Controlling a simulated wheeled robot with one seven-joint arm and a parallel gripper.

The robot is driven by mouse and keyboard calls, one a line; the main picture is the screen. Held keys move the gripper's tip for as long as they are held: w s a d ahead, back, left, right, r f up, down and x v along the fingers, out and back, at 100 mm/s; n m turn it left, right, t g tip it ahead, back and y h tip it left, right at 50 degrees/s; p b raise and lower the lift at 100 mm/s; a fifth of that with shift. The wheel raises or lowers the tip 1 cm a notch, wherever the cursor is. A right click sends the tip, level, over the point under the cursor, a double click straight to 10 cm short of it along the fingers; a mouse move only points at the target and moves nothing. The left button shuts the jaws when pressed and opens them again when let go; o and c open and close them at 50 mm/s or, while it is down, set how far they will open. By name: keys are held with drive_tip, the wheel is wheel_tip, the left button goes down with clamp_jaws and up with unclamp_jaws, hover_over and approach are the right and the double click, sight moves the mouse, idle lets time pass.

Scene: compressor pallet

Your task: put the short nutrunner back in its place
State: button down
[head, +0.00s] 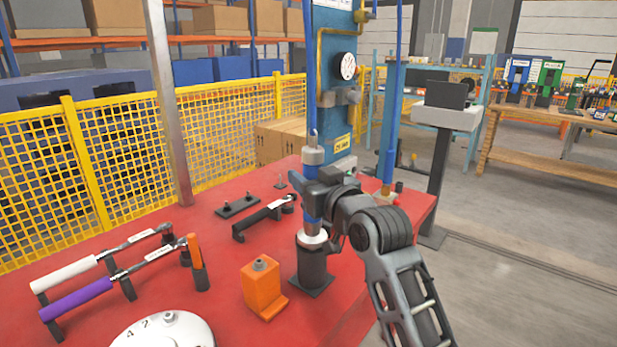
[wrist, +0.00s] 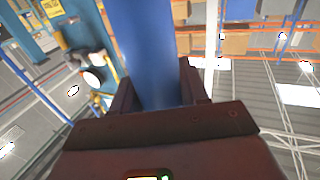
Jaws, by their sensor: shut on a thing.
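A dark cup-shaped holder (head: 312,265) on a square foot stands on the red table directly beneath. The silver collar is at the holder's mouth; I cannot tell whether the tool is fully seated. The tool's lower end is hidden.
The red table (head: 215,270) carries an orange block (head: 262,287) just left of the holder. Two torque wrenches (head: 110,270) lie on stands at left, with a white numbered disc (head: 165,332) in front.

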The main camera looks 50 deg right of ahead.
drive_tip(key=shift+f+b, duration=0.3)
drive_tip(key=c, duration=0.9)
unclamp_jaws()
drive_tip(key=o, duration=0.4)
drive_tip(key=shift+f, duration=0.25)
drive_tip(key=shift+b+v, duration=0.4)
drive_tip(key=shift+v, duration=3.5)
drive_tip(key=shift+r, duration=0.15)
